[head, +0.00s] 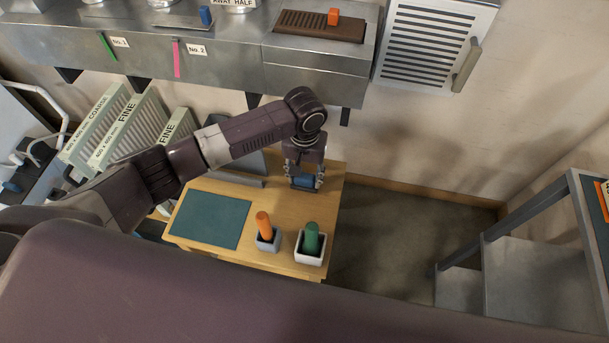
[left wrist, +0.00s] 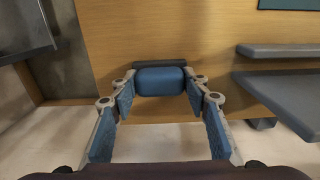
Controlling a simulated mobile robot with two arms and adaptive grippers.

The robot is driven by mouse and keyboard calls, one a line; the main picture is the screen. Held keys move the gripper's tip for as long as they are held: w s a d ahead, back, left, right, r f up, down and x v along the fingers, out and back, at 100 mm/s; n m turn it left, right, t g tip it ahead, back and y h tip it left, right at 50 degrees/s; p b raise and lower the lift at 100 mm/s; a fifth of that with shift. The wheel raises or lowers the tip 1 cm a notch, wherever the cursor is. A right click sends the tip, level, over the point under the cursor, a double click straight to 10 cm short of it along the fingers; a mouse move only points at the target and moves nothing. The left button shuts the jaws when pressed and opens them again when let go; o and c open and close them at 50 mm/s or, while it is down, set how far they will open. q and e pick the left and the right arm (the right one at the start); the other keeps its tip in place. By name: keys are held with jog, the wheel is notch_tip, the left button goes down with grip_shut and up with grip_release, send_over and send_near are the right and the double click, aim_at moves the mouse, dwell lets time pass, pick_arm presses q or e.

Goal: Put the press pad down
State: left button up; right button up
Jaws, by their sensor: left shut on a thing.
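The press pad (head: 304,181) is a small blue rounded block with a dark part beside it. My left gripper (head: 303,178) is shut on it, fingers pointing down over the far right part of the wooden bench (head: 262,262). In the left wrist view the pad (left wrist: 160,81) sits between the fingertips (left wrist: 160,84), with a dark strip along its far side. Whether it touches the bench top or hangs just above it, I cannot tell. My right gripper is not in view.
On the bench lie a teal mat (head: 210,219), a grey pot with an orange handle (head: 264,225) and a white pot with a green handle (head: 311,238). A flat grey item (left wrist: 285,92) lies beside the pad. Grey steps (head: 540,270) stand right, across open floor.

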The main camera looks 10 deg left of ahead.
aim_at(305, 176)
pick_arm(q)
jog(key=o, duration=1)
jog(key=shift+f, duration=0.15)
jog(key=shift+c, duration=0.2)
jog(key=shift+o, duration=1.8)
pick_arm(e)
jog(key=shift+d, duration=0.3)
pick_arm(q)
notch_tip(305, 176, up, 12)
jog(key=shift+r+p, duration=0.2)
jog(key=shift+p, duration=0.1)
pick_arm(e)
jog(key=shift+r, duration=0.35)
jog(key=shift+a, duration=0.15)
